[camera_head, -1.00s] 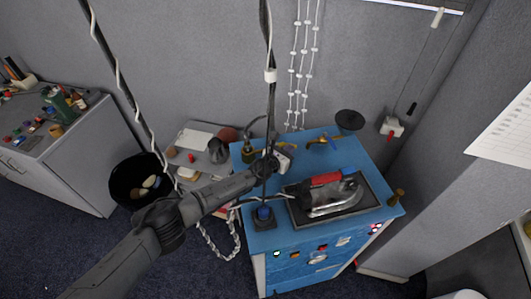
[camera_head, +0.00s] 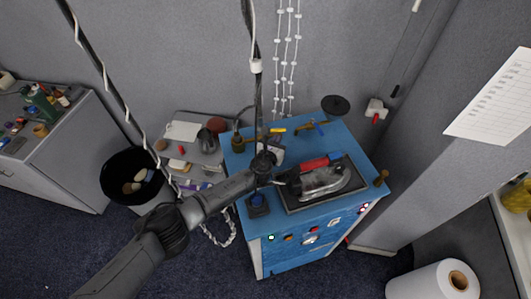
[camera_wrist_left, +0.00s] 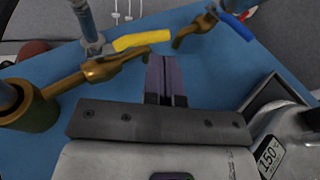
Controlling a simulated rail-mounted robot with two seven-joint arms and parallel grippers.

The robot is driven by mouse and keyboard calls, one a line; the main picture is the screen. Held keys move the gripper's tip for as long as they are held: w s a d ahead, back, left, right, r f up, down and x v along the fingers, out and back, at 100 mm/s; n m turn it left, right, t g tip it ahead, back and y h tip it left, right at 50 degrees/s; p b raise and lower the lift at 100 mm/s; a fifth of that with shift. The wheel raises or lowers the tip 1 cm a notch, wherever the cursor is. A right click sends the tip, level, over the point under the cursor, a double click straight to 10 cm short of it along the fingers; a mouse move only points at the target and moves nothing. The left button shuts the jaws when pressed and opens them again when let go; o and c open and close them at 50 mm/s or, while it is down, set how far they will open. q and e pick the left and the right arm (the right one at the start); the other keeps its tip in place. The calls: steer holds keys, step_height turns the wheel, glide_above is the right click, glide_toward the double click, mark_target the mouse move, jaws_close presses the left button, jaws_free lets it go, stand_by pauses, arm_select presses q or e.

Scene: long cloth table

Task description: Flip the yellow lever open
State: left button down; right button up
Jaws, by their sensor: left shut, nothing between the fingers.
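The yellow lever (camera_head: 277,130) is at the back of the blue bench top. In the left wrist view the yellow lever (camera_wrist_left: 142,40) lies roughly level on a brass valve (camera_wrist_left: 95,72), which joins a brass pipe at the left. My left gripper (camera_head: 280,155) reaches over the bench from the left, in front of the lever. In the left wrist view its fingers (camera_wrist_left: 165,75) are shut and empty, their tips just below the lever's right end in the picture. I cannot tell whether they touch it. My right gripper is not in view.
A blue lever (camera_wrist_left: 237,25) on a second brass valve (camera_wrist_left: 195,32) is right of the yellow one. An iron with a red handle (camera_head: 320,176) rests on a dark plate near my left gripper.

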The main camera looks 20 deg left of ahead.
arm_select(q)
steer(key=p+v, duration=0.1)
steer(key=v, duration=0.9)
stand_by(0.6)
